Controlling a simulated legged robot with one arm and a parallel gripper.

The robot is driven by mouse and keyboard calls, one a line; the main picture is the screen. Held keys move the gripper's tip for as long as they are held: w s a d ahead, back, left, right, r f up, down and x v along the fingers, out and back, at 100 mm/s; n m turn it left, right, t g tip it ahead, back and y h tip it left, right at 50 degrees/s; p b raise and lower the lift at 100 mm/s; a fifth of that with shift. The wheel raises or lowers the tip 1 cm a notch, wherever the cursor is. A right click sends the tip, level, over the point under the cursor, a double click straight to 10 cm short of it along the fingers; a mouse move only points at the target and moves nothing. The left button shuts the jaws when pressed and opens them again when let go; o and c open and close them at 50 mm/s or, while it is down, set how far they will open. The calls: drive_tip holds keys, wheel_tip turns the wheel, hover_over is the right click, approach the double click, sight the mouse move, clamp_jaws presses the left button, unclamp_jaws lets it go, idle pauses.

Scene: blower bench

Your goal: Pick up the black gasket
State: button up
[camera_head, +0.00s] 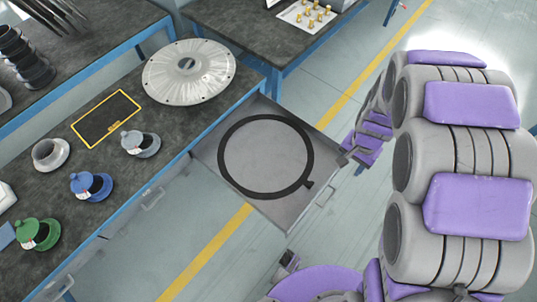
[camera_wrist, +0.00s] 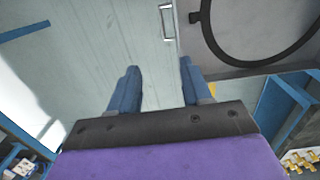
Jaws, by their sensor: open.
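The black gasket (camera_head: 222,152) is a thin flat ring with a small tab on its rim. It lies flat in an open grey drawer (camera_head: 205,152) below the bench. In the wrist view, part of the gasket (camera_wrist: 212,42) shows at the upper right, with its tab toward the drawer's front edge. My gripper (camera_wrist: 157,72) is open, with two blue fingers apart and nothing between them. It is beside the drawer's front, over the floor, not touching the gasket. In the head view, my arm comes in from the right and its end is near the drawer's right corner.
The drawer has a front handle (camera_wrist: 167,22). A second bench (camera_head: 240,25) holds brass fittings. Floor before the drawer is clear.

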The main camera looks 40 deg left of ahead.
drive_tip(key=w+a+f, duration=0.1)
drive_tip(key=a+f, duration=0.4)
drive_tip(key=f, duration=0.3)
hover_over(310, 183)
wheel_tip(310, 183, down, 5)
drive_tip(key=shift+t, duration=0.3)
drive_tip(key=f, duration=0.7)
drive_tip(key=f+b, duration=0.1)
drive_tip(key=f, duration=0.3)
drive_tip(key=shift+d, duration=0.25)
drive_tip(key=shift+a+f, duration=0.15)
drive_tip(key=shift+f, duration=0.25)
drive_tip(key=f, duration=0.1)
drive_tip(key=f+b, duration=0.1)
drive_tip(key=f, duration=0.2)
drive_tip(key=shift+d, duration=0.25)
drive_tip(key=shift+a+f, duration=0.1)
drive_tip(key=shift+f, duration=0.35)
drive_tip(key=shift+a, duration=0.2)
